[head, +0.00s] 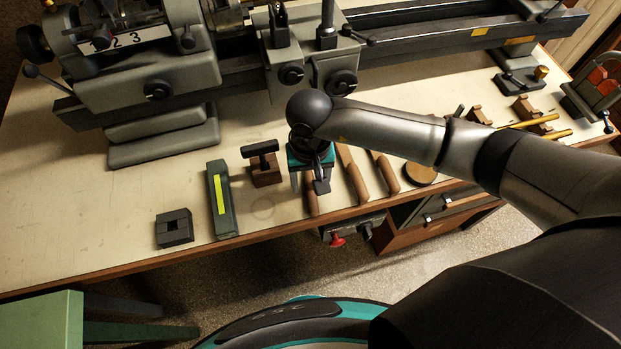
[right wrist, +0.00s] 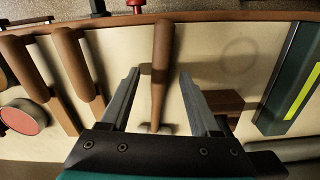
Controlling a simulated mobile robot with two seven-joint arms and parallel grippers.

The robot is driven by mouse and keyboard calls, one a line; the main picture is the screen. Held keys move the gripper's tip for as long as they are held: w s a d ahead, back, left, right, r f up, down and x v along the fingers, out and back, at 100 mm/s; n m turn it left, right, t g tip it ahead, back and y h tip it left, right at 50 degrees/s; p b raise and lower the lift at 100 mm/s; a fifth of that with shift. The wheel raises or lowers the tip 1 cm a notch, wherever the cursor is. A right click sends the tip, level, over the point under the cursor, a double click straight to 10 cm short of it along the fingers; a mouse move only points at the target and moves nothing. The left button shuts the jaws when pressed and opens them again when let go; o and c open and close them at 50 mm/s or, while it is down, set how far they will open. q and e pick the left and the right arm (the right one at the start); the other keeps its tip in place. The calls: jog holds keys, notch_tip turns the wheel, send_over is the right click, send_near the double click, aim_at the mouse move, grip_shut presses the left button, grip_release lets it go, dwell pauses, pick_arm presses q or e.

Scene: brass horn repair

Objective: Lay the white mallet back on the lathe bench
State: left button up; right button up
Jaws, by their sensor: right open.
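My right gripper (head: 309,184) hangs over the front of the lathe bench (head: 60,200); it is open and empty. In the right wrist view its two fingers (right wrist: 158,74) stand apart on either side of a brown wooden handle (right wrist: 161,60). This handle (head: 312,203) lies on the bench near the front edge in the head view. Its far end runs under the gripper, and only a small pale part shows there, so I cannot tell whether it is the white mallet. No white mallet head shows clearly. My left gripper is not in view.
Wooden-handled tools (head: 352,175) lie right of the gripper. A dark T-handled tool on a wooden block (head: 265,172), a green bar with a yellow strip (head: 222,200) and a dark block (head: 174,228) are left. The lathe (head: 160,85) fills the back. The bench's left front is clear.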

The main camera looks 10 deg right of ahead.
notch_tip(320, 180, up, 15)
jog(key=shift+r, duration=0.15)
dwell(0.5)
jog(key=shift+w, duration=0.1)
